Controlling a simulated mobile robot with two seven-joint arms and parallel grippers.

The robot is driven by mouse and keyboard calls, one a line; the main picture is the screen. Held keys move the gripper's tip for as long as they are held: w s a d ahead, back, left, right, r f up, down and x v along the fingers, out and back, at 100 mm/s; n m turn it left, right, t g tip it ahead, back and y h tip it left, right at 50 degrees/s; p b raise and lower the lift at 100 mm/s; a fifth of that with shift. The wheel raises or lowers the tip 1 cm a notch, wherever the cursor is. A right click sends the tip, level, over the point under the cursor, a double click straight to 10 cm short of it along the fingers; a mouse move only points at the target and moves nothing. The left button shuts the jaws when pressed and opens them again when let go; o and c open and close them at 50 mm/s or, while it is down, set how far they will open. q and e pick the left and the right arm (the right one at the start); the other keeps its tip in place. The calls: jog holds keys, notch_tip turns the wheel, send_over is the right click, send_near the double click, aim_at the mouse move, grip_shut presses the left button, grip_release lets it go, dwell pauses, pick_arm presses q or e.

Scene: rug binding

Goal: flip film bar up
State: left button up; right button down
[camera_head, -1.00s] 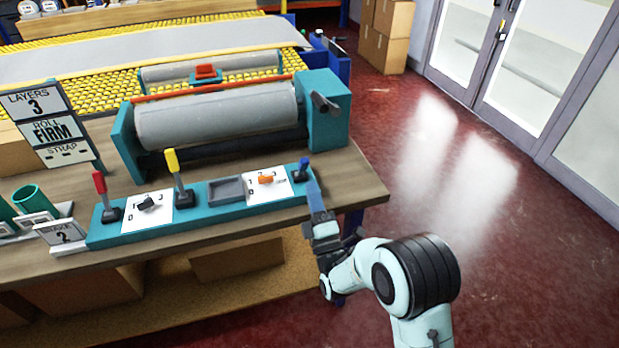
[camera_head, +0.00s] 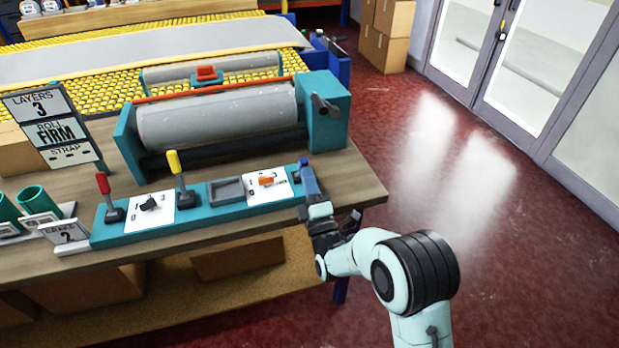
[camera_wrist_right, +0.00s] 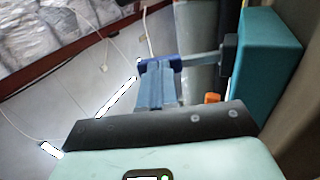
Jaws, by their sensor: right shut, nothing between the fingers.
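A wrapping machine with a grey roller (camera_head: 215,112) between teal end blocks stands on the bench. A thin orange-red bar (camera_head: 215,88) runs along the roller's top, with a red block (camera_head: 206,74) behind it; I cannot tell for sure which part is the film bar. In front is a teal control panel (camera_head: 225,192) with red and yellow levers, a black knob and an orange knob (camera_head: 267,181).
The bench's front edge (camera_head: 200,244) runs below the panel. A crank (camera_head: 325,105) sticks out from the right end block (camera_head: 330,90). A sign (camera_head: 55,130) and green cups (camera_head: 33,200) stand at left. The red floor at right is clear.

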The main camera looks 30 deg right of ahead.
aim_at(306, 164)
jog(key=r+g+p, duration=0.1)
jog(key=p, duration=0.1)
jog(key=w+r+g+p, duration=0.1)
jog(key=p, duration=0.1)
jog(key=shift+d+r, duration=0.15)
jog(key=shift+r, duration=0.1)
pick_arm(q)
jog(key=s+d+r+g+h+p, duration=0.1)
jog(key=s+d+r+g+p, duration=0.2)
jog(key=s+r+p, duration=0.55)
pick_arm(e)
jog(key=w+g+b, duration=0.1)
jog(key=w+r+g+b, duration=0.1)
jog(key=shift+d+r+g+y+b, duration=0.2)
jog(key=shift+g+y+b, duration=0.1)
jog(key=shift+g+y, duration=0.1)
pick_arm(q)
jog(key=w+r+p, duration=0.5)
jog(key=r+p, duration=0.3)
jog(key=r, duration=0.3)
jog(key=shift+w+a+m+t, duration=0.2)
jog(key=shift+w+m+t, duration=0.05)
jog(key=shift+m+t, duration=0.05)
pick_arm(e)
jog(key=w+g, duration=0.2)
jog(key=w+d+g+y, duration=0.1)
jog(key=w+g, duration=0.2)
jog(key=shift+d+f, duration=0.1)
jog(key=shift+d, duration=0.05)
